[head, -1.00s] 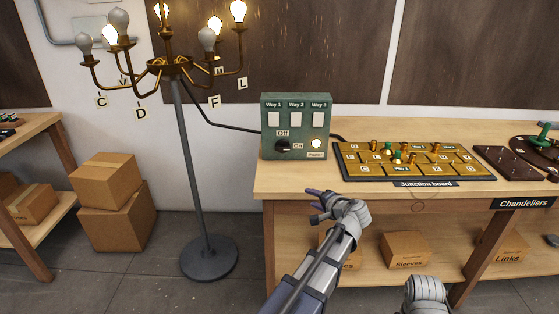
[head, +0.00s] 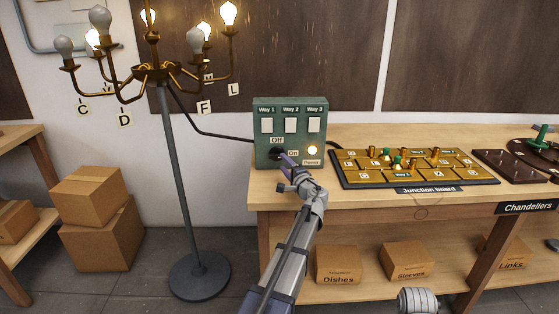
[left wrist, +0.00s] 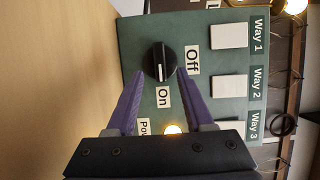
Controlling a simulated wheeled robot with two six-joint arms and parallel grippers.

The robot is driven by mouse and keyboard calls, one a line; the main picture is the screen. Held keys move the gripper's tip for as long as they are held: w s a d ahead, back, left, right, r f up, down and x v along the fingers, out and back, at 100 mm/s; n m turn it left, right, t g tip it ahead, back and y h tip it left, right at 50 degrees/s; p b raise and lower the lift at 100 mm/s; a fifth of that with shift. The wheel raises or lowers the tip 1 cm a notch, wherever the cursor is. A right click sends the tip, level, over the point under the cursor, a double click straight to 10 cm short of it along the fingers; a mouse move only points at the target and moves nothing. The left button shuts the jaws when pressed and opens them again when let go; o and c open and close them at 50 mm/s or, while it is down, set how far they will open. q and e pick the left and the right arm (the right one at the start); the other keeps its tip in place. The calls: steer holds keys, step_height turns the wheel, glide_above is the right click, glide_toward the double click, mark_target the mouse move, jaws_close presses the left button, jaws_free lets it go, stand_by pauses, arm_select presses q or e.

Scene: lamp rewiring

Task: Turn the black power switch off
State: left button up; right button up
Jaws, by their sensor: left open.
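The black power switch (left wrist: 158,62) is a round knob on the green control box (head: 262,105). In the left wrist view its white pointer line points toward the "On" label (left wrist: 163,97), with "Off" (left wrist: 192,60) to its right. In the head view the switch (head: 276,154) is partly hidden by my gripper. My left gripper (left wrist: 160,75) is open, its purple fingertips to either side of the knob's lower part; I cannot tell whether they touch it. It also shows in front of the box in the head view (head: 287,160). My right gripper's fingers are not visible.
The power lamp (head: 312,150) glows. A chandelier (head: 155,72) stands left, with some bulbs lit and some grey. The junction board (head: 340,181) lies right of the box on the workbench (head: 380,204). Cardboard boxes (head: 97,235) are stacked on the floor.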

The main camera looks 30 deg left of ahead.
mark_target(278, 158)
arm_select(q)
steer(key=x, duration=0.4)
steer(key=shift+w+a, duration=0.2)
steer(key=shift+a, duration=0.1)
jaws_close()
stand_by(0.3)
